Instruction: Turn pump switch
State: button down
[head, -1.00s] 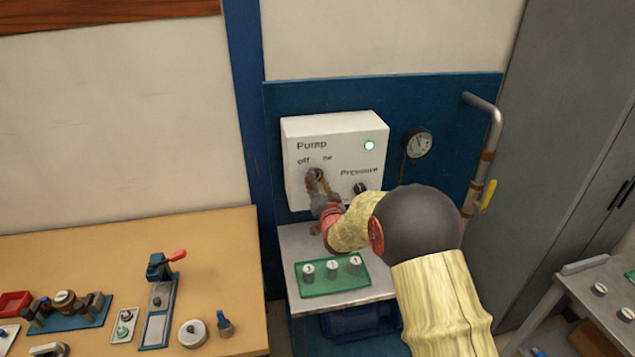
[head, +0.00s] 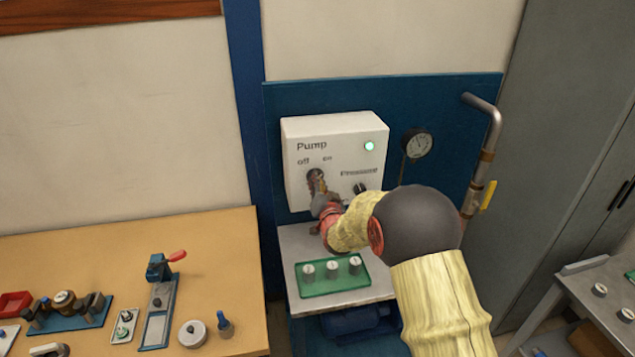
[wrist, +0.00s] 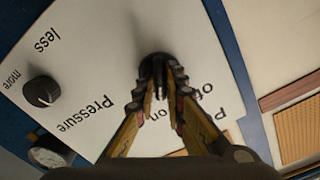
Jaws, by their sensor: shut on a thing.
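The white pump box (head: 350,135) is on the blue panel, with a "Pump" label, "off" and "on" marks and a lit green lamp (head: 370,146). The dark round pump switch (head: 316,173) is below the marks; in the wrist view it shows (wrist: 156,66) at the fingertips. My gripper (head: 318,186) is at the switch, its two fingers (wrist: 158,88) on either side of it and shut on it. The fingers partly hide the switch, so I cannot tell exactly which mark it points to.
The black pressure knob (head: 360,188) is close to the right of my gripper. A gauge (head: 417,143) and a pipe (head: 489,140) are further right. A green tray (head: 333,282) with white-topped pieces lies below on the stand. A wooden workbench (head: 130,240) is at left.

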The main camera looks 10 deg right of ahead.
jog(key=shift+f+n+b, duration=0.1)
jog(key=shift+n+b, duration=0.2)
jog(key=shift+b, duration=0.2)
jog(key=shift+a+n+b, duration=0.1)
jog(key=shift+n+b, duration=4.8)
jog(key=shift+n, duration=0.7)
jog(key=c, duration=1.8)
grip_release()
jog(key=shift+c, duration=0.2)
jog(key=shift+s, duration=0.1)
